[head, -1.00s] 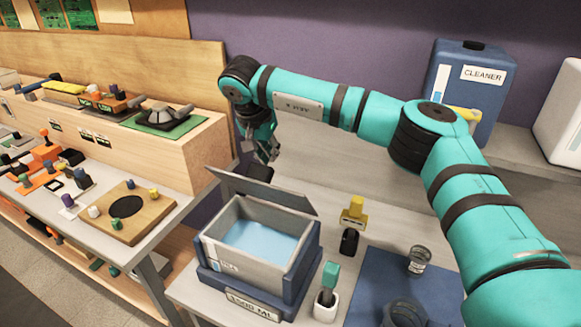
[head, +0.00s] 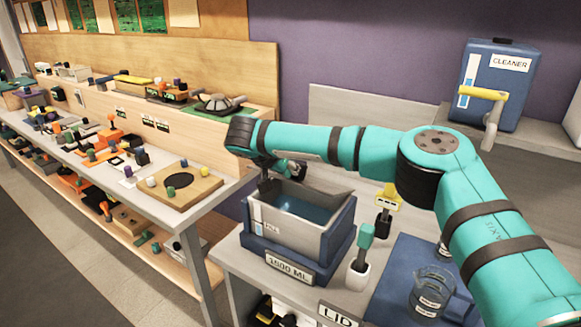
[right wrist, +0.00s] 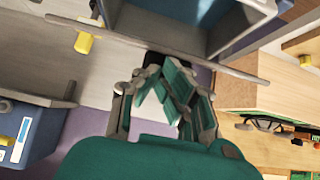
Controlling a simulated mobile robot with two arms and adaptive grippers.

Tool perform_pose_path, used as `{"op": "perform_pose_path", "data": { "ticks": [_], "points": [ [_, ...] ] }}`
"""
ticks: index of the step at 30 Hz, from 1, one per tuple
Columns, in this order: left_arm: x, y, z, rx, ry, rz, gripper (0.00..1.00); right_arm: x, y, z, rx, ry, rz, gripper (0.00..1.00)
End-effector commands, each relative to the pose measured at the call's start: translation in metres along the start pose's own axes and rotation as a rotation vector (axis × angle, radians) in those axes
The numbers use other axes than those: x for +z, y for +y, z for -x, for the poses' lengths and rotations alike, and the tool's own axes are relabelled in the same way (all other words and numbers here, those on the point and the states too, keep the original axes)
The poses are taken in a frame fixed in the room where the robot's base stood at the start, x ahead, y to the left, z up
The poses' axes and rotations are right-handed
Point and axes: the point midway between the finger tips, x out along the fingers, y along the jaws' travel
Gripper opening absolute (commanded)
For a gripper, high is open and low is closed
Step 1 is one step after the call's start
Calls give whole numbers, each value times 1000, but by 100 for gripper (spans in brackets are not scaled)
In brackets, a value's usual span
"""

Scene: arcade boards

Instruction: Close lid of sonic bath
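The sonic bath (head: 290,230) is a grey box in a dark blue base marked 1500 ML, with blue liquid showing inside. Its grey lid (head: 325,188) is raised and tilted along the back of the box, so the bath is open. My right gripper (head: 285,172) is behind the lid, partly hidden by my arm. In the right wrist view, the right gripper (right wrist: 165,68) has its fingertips together and empty, close to the long lid edge (right wrist: 225,70). I cannot tell whether they touch. The bath (right wrist: 210,20) shows beyond that edge. My left gripper is out of view.
A green-handled tool in a white holder (head: 358,275) stands right of the bath. A yellow-topped item (head: 388,197) is behind it. Beakers (head: 432,290) stand on a blue mat. The cleaner jug (head: 497,85) is at the back right. A bench with boards (head: 185,190) is left.

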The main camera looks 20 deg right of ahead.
Motion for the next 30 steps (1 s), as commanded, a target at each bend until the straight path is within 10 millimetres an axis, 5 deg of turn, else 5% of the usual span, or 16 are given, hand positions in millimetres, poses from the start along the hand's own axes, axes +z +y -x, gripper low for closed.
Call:
{"op": "perform_pose_path", "data": {
  "ticks": [30],
  "points": [
    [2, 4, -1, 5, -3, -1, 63, 1, 5, -6, 15, -2, -4, 0]
  ]
}}
